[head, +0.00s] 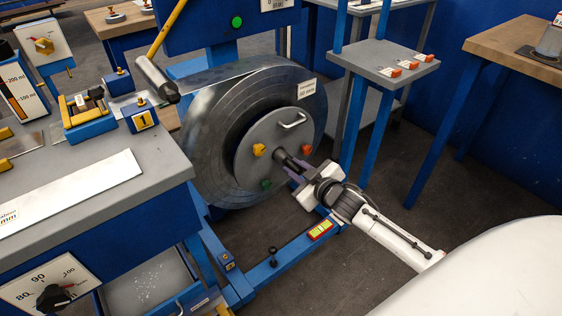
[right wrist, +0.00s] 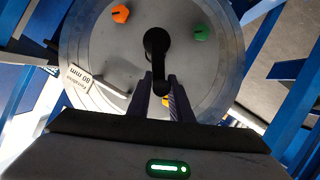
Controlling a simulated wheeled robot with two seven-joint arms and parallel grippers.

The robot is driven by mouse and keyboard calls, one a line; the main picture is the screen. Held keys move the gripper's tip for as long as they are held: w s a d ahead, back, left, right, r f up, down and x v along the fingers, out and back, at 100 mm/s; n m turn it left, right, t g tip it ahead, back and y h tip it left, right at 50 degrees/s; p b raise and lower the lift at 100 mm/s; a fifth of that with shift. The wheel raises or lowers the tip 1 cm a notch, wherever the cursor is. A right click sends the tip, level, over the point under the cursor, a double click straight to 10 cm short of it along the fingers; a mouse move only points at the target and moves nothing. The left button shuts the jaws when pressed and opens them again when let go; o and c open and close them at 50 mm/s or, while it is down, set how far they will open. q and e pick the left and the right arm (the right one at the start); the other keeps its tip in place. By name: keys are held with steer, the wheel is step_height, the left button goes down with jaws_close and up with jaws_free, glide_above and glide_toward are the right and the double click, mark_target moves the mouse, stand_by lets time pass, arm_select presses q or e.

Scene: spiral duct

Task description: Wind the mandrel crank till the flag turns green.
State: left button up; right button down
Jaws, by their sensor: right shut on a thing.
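The mandrel (head: 268,150) is a grey round face plate in front of a large metal coil (head: 205,130). It carries orange, yellow-orange and green knobs and a pale handle. The dark crank (head: 281,157) sticks out from its centre; in the right wrist view the crank (right wrist: 156,42) reaches from the hub to between my fingers. My right gripper (head: 301,174) is shut on the crank's outer end, also seen in the right wrist view (right wrist: 161,88). A green round light (head: 237,22) shows on the blue post; I cannot tell whether it is the flag. My left gripper is not in view.
A grey-topped bench (head: 95,190) with gauges stands at the left. A blue floor rail (head: 290,250) with a small yellow-green level runs below my right gripper. A blue-legged stand (head: 385,56) with orange-tagged blocks stands behind right. Open floor lies to the right.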

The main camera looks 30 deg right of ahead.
steer(key=shift+s+a, duration=0.1)
steer(key=shift+f, duration=0.1)
steer(key=c, duration=1.6)
jaws_free()
steer(key=shift+c, duration=0.2)
